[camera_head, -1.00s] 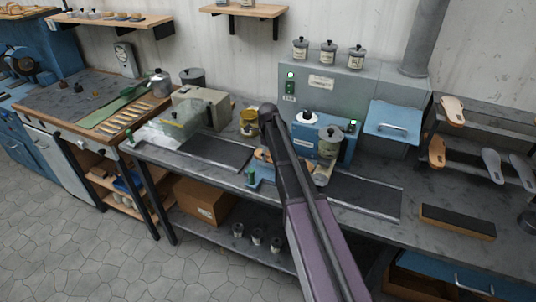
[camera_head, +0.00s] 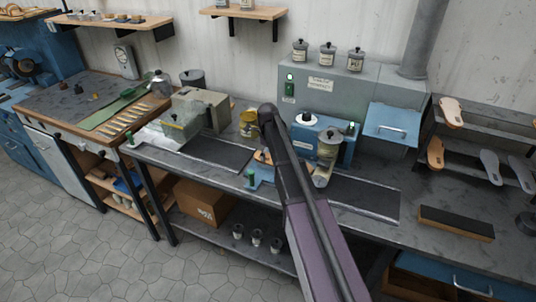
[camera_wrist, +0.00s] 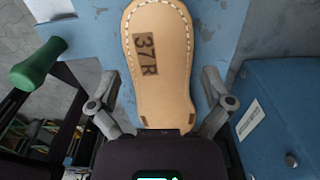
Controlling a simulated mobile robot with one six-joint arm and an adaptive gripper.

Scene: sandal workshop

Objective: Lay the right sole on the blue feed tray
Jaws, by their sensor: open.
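A tan sole (camera_wrist: 160,75) with a stitched edge and a "37R" label lies flat on the blue feed tray (camera_wrist: 95,45) in the wrist view. My gripper (camera_wrist: 160,88) is open, one finger on each side of the sole's near end, with visible gaps beside it. In the head view the blue tray (camera_head: 264,174) stands at the bench's front edge with a small tan bit of the sole (camera_head: 262,156) on it. My arm hides my gripper and part of the tray there.
A green-knobbed lever (camera_wrist: 40,65) stands close to my left finger, and a blue machine housing (camera_wrist: 282,120) stands close on the right. Dark belts (camera_head: 217,152) (camera_head: 362,195) flank the tray. A glass jar (camera_head: 327,165) stands near my arm.

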